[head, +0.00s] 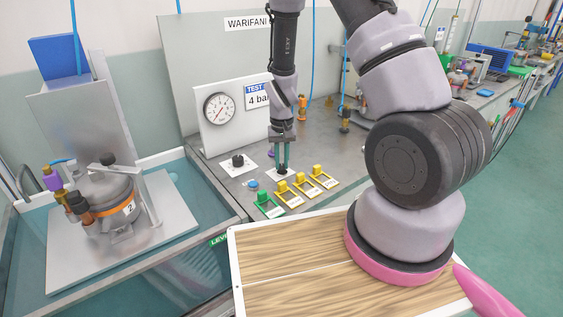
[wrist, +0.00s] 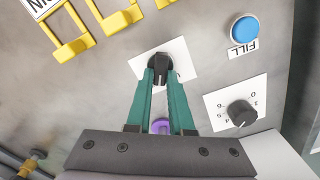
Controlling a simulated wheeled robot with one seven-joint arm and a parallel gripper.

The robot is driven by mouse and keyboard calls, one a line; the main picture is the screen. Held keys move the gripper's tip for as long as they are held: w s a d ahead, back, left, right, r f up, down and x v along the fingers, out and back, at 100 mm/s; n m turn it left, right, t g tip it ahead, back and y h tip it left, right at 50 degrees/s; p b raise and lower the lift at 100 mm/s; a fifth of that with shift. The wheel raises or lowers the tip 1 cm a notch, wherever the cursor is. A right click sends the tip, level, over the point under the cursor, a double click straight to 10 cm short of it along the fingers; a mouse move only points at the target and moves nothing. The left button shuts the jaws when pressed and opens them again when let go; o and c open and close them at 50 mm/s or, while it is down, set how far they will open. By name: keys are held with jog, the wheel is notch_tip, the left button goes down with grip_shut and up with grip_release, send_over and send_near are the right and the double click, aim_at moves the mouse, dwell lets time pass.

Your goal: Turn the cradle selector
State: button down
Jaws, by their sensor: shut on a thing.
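A black knob (wrist: 159,66) on a white plate (wrist: 181,57) is on the grey bench panel; I take it as the cradle selector. Its markings are not readable here. My gripper (wrist: 158,76) points down at it, with its two green fingers shut on the knob from both sides. In the head view the gripper (head: 281,165) is over the same white plate (head: 273,175), and the fingers hide part of the knob. Which way the knob points is hard to tell.
A second black knob (wrist: 240,113) with a numbered scale is close by. A blue FILL button (wrist: 245,29) and yellow levers (head: 299,180) are near, with a green lever (head: 265,199). A gauge board (head: 219,108) stands behind.

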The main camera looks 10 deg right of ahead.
dwell(0.3)
jog(key=c, duration=0.8)
grip_release()
notch_tip(320, 180, up, 11)
notch_tip(320, 180, up, 19)
jog(key=m+t+y, duration=0.2)
jog(key=t, duration=0.1)
send_over(282, 165)
jog(key=s+d, duration=0.3)
jog(key=s, duration=0.2)
jog(key=s+d+r+t, duration=0.3)
jog(key=s+r+t, duration=0.1)
jog(key=s+r, duration=0.8)
jog(key=shift+s+m, duration=0.4)
jog(key=shift+s, duration=0.1)
